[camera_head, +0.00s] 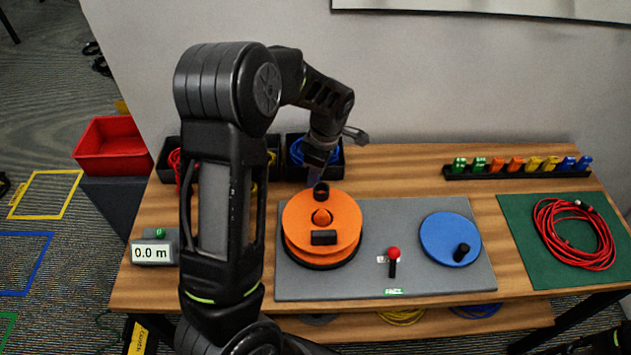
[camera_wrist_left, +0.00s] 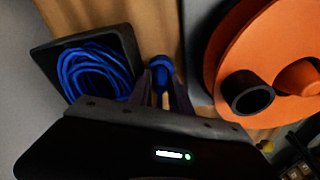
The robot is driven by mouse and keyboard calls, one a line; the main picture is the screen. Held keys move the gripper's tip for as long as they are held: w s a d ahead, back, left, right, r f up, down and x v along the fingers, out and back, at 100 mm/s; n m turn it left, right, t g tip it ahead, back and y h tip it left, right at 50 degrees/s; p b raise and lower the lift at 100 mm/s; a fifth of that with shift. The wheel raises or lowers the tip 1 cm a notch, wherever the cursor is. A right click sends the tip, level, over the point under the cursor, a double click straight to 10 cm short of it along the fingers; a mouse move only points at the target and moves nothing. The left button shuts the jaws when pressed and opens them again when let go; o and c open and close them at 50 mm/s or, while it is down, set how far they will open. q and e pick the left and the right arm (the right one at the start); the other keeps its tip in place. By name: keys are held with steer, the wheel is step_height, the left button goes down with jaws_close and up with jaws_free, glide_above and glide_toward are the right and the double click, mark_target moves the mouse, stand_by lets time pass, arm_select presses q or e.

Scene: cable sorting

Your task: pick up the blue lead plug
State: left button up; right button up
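The blue lead plug (camera_wrist_left: 160,66) shows in the left wrist view, low over the wooden table beside the black bin with the coiled blue lead (camera_wrist_left: 92,72). My left gripper (camera_wrist_left: 160,82) has one finger on each side of the plug, near its tips. I cannot tell whether the fingers press on it. In the head view my left gripper (camera_head: 318,172) points down between the blue lead's bin (camera_head: 338,170) and the orange reel, and a little blue shows at its tips.
The orange reel (camera_head: 305,245) with a black knob stands close to my left gripper on the grey mat (camera_head: 370,215). A blue disc (camera_head: 450,240) and a red-topped lever (camera_head: 393,255) are farther right. A plug rack (camera_head: 515,171) and a red coiled cable (camera_head: 575,233) lie at right.

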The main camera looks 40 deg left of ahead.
arm_select(q)
steer(key=shift+c, duration=0.5)
jaws_close()
steer(key=shift+r, duration=0.1)
step_height(320, 180, up, 10)
steer(key=shift+f+b, duration=0.1)
steer(key=shift+b, duration=0.3)
stand_by(0.6)
